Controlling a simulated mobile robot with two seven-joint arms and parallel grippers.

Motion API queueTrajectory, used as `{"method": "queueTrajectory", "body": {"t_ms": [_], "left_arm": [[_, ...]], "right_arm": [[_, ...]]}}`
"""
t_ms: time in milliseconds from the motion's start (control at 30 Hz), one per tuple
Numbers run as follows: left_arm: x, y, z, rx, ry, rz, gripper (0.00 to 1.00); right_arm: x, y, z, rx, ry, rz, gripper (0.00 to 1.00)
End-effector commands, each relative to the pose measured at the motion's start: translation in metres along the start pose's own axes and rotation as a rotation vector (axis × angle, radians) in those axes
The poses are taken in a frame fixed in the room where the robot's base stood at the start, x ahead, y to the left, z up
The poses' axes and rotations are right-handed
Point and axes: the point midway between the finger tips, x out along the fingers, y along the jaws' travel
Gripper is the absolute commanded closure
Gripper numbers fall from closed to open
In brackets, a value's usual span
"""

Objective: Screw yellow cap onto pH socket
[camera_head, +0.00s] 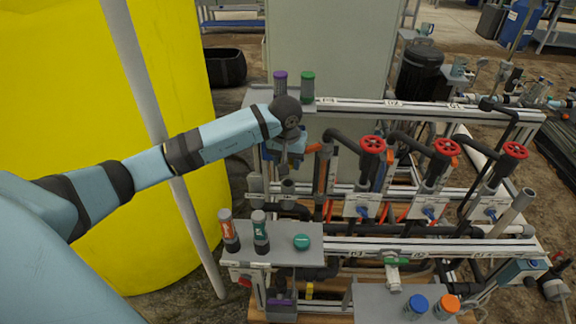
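My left arm comes in from the left, and its gripper (287,160) points down at the left end of the skid's back rail. The dark wrist and the gripper body hide its fingertips, so I cannot tell whether it holds anything. A small yellow piece (309,290) shows low under the front grey shelf, but I cannot tell whether it is the yellow cap. No socket can be clearly picked out as the pH socket; the area below my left gripper is partly hidden. My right gripper is not in view.
The front shelf (270,259) bears two labelled bottles and a teal round cap (302,242). Purple-topped (280,84) and green-topped (308,86) cylinders stand behind my wrist. Red-handled valves (446,147) rise at right. A blue cap (417,304) and an orange cap (446,305) are at the front. A yellow tank (60,60) fills the left.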

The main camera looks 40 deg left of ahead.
Motion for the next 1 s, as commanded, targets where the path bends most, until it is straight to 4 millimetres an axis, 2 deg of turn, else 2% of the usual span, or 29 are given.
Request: {"method": "queueTrajectory", "body": {"t_ms": [833,1000], "left_arm": [[0.038,0.001,0.005,0.002,-0.001,0.001,0.77],[0.036,0.001,0.005,0.002,0.001,0.000,0.77]], "right_arm": [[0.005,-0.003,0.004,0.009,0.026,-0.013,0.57],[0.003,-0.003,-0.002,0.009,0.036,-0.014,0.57]]}}
